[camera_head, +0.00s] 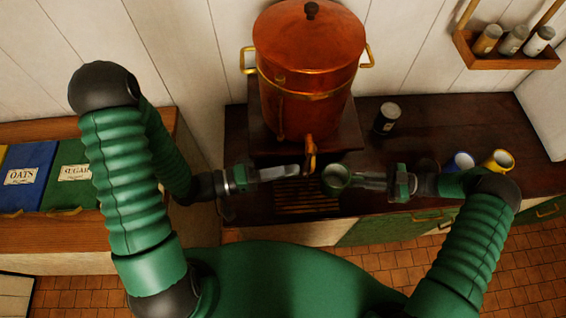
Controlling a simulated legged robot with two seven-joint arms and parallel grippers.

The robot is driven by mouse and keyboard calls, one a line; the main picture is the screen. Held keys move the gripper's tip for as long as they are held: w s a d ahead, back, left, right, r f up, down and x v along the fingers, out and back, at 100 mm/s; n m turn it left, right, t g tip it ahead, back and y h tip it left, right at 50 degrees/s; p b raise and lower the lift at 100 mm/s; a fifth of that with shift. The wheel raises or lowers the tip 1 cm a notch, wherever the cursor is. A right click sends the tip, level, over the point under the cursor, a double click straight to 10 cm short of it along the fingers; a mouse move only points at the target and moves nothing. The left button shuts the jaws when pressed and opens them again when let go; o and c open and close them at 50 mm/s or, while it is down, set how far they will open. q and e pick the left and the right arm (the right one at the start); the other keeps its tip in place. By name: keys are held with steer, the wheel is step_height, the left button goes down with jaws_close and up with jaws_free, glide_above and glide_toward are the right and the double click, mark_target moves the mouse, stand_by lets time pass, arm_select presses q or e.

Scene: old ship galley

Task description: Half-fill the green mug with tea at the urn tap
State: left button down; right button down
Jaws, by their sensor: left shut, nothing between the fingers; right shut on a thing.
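The copper urn (306,75) stands on a dark wooden block at the back of the counter. Its brass tap (310,152) points down at the front, above a slatted drip grate (308,200). My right gripper (352,180) is shut on the green mug (336,178), which is just right of the tap and looks upright, open end up. Its contents are too dark to make out. My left gripper (296,171) is shut and empty, its tips close to the left of the tap. I cannot tell whether they touch it.
A dark jar (387,117) stands right of the urn. A blue mug (460,162) and a yellow mug (498,161) stand at the right beside my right arm. A wall rack (508,58) holds several jars. Blue oats (30,176) and green sugar (72,174) bins are at the left.

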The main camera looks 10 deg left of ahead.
arm_select(q)
steer(key=shift+s+d, duration=0.2)
steer(key=shift+d, duration=0.15)
stand_by(0.6)
arm_select(e)
steer(key=shift+a, duration=0.1)
steer(key=shift+s+a, duration=0.1)
steer(key=shift+a, duration=0.15)
steer(key=a, duration=0.6)
steer(key=shift+s+a, duration=0.3)
steer(key=shift+s, duration=0.1)
arm_select(q)
steer(key=v, duration=1.2)
arm_select(e)
steer(key=shift+a, duration=0.3)
arm_select(q)
steer(key=shift+w+f, duration=0.1)
arm_select(e)
steer(key=shift+d, duration=0.15)
stand_by(1.8)
